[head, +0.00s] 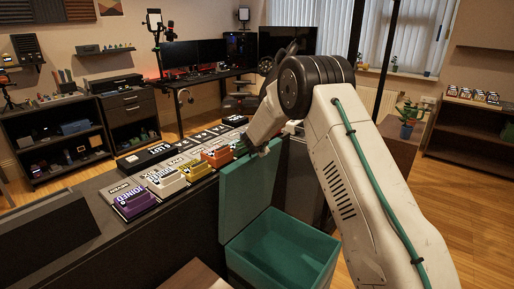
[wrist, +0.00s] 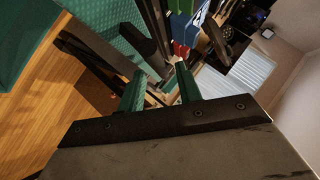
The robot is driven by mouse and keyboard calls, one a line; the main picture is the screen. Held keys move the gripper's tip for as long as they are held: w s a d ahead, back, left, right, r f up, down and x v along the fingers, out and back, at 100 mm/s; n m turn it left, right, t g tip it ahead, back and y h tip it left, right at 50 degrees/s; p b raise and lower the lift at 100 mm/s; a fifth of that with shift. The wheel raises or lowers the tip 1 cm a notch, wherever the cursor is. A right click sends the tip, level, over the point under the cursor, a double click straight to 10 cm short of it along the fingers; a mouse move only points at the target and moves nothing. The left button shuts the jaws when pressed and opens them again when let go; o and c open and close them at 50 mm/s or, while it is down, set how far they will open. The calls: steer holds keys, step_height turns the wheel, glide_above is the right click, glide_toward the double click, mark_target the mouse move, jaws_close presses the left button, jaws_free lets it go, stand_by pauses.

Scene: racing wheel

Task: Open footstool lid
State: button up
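The teal footstool (head: 300,275) stands on the floor at the lower middle of the head view, its empty-looking inside showing. A teal textured surface (wrist: 112,30), which looks like the lid, lies just beyond the fingers.
Wooden floor is open at the right. A potted plant (head: 408,115) stands on a brown cabinet behind my arm.

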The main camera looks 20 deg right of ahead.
steer(key=shift+a, duration=0.8)
steer(key=v, duration=0.7)
steer(key=shift+s+r, duration=0.2)
